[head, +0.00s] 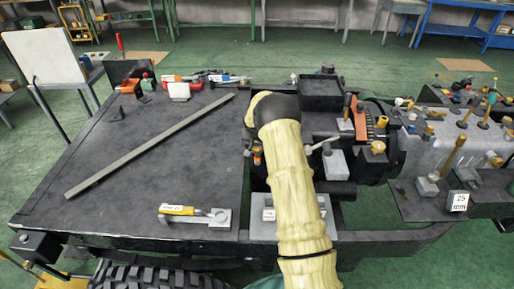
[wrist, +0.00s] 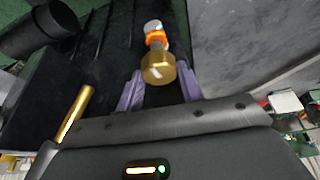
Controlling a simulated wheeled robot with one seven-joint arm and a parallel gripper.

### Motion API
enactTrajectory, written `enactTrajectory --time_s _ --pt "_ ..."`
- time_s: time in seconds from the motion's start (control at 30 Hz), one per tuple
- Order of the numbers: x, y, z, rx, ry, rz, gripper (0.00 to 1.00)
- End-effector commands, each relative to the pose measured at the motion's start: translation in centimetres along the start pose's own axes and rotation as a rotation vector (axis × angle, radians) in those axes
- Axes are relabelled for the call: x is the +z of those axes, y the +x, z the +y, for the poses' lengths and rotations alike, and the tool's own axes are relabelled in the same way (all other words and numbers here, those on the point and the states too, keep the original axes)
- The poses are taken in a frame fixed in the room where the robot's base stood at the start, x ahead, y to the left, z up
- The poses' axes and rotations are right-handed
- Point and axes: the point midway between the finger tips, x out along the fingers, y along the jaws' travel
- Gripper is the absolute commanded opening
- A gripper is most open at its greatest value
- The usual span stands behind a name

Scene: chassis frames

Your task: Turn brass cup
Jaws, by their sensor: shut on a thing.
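The brass cup (wrist: 157,69) is in the middle of the wrist view, a short, round, gold-coloured piece with an orange band and a pale end beyond it. My gripper (wrist: 161,74) has one purple finger on each side of it and is shut on it. In the head view my cream-coloured arm reaches over the chassis and hides the gripper's fingers. A small brass and orange piece (head: 257,155) shows left of the arm there; I cannot tell whether it is the same cup.
A brass rod (wrist: 77,112) stands left of my gripper in the wrist view. In the head view a long grey bar (head: 150,145) lies on the dark flat deck (head: 190,165), with a yellow-handled tool (head: 180,210) near the front. The engine block (head: 440,140) with brass fittings stands at right.

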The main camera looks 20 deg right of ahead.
Motion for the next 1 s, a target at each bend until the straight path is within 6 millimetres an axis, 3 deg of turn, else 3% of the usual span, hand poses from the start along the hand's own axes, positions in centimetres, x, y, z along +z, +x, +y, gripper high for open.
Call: enactTrajectory --time_s 0.07,0.1,0.2,0.63,1.0 --pt "0.0 -0.1 -0.1 -0.002 0.000 0.000 0.14" --pt "0.0 -0.1 -0.1 -0.002 0.000 0.000 0.43" --pt "0.0 -0.1 -0.1 -0.002 0.000 0.000 0.59" --pt "-0.1 -0.8 0.0 -0.001 -0.001 0.001 0.59" --pt "-0.1 -6.4 -0.1 -0.003 0.000 0.003 0.59"
